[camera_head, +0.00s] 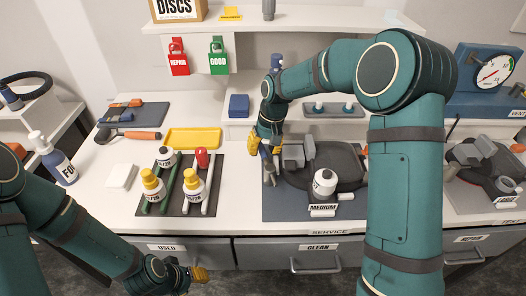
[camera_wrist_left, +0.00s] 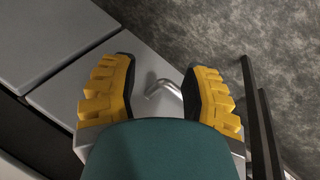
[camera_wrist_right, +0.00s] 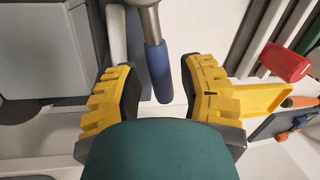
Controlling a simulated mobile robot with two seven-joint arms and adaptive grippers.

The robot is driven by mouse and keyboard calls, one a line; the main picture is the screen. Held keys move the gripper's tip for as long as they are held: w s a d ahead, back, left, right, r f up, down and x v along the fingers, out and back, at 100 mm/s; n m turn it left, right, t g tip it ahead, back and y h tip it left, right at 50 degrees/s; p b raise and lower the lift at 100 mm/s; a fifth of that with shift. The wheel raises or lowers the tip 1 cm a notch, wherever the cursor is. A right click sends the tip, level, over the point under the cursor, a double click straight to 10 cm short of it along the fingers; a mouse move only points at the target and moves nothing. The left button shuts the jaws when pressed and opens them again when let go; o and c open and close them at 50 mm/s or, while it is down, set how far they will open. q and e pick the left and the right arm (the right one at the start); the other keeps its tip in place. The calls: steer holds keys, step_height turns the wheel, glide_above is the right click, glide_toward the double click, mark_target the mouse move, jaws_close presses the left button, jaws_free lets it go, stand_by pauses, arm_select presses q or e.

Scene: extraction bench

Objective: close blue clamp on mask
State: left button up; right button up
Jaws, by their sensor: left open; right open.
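The mask (camera_head: 345,160) is a dark rounded piece with grey blocks, on a dark mat at the middle of the bench. My right gripper (camera_head: 260,148) is over its left side, pointing down. In the right wrist view, a grey lever with a blue grip (camera_wrist_right: 158,70), likely the blue clamp's handle, lies between the open yellow fingers (camera_wrist_right: 155,95), with gaps on both sides. In the head view the gripper largely hides this handle. My left gripper (camera_head: 200,274) is open and empty in front of the drawers. Its fingers also show in the left wrist view (camera_wrist_left: 160,95).
A white bottle (camera_head: 325,183) and a MEDIUM label stand at the mask's front. Left is a dark tray (camera_head: 177,208) with yellow-capped bottles and a red item. Behind it is a yellow tray (camera_head: 193,139). A pressure gauge (camera_head: 494,71) is at the far right.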

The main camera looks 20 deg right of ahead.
steer(key=shift+a+f, duration=0.1)
steer(key=shift+f, duration=0.25)
jaws_close()
